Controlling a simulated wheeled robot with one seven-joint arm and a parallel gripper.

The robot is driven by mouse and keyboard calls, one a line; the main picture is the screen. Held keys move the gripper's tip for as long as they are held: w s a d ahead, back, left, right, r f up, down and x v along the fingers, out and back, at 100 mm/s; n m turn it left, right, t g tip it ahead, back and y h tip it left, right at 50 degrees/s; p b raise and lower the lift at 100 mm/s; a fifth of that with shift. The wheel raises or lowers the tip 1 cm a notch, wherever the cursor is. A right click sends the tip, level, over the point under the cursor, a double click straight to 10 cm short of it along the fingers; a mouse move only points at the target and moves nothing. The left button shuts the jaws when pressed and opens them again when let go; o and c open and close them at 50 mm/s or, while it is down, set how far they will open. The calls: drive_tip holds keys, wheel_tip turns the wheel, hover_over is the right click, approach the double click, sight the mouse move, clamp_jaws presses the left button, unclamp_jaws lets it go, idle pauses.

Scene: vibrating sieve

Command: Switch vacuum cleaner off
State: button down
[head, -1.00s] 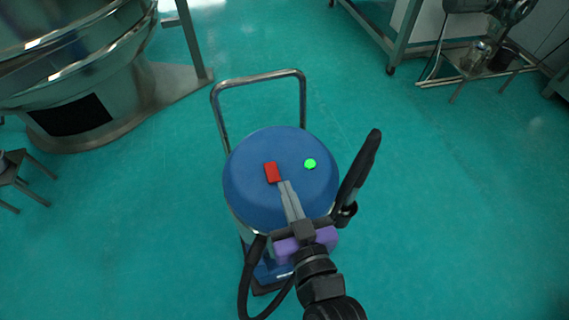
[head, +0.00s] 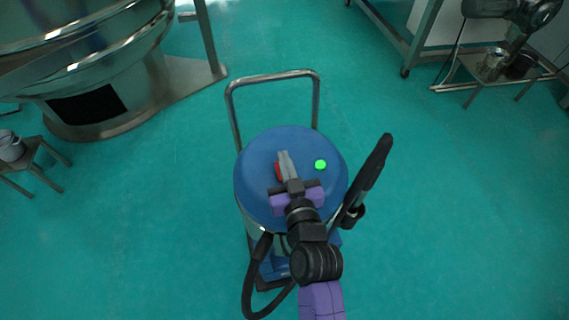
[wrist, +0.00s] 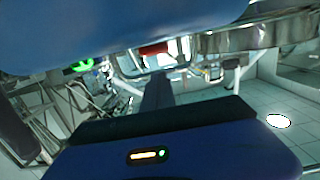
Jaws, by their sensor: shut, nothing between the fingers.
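The vacuum cleaner has a round blue lid (head: 262,200) on a steel drum and stands upright on the floor. A red switch (head: 278,172) is on the lid, partly hidden by my gripper fingers. A round green button (head: 320,165) sits to its right, uncovered. My gripper (head: 283,155) is shut and empty. Its fingertips are over the lid, beside or over the red switch; I cannot tell whether they touch it. In the wrist view, the blue lid (wrist: 120,30) fills the top, with the red switch (wrist: 153,49) just beyond my fingers and the green button (wrist: 82,66) at left.
The cleaner's steel handle (head: 272,76) rises behind the lid. A black hose (head: 250,290) and a black nozzle (head: 372,170) flank it. The steel sieve (head: 90,60) stands at upper left, a stool (head: 38,165) at left. The green floor is clear around.

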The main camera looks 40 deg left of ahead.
drive_tip(key=shift+w+a+f+b, duration=0.15)
drive_tip(key=shift+f+b, duration=0.15)
drive_tip(key=shift+f, duration=0.75)
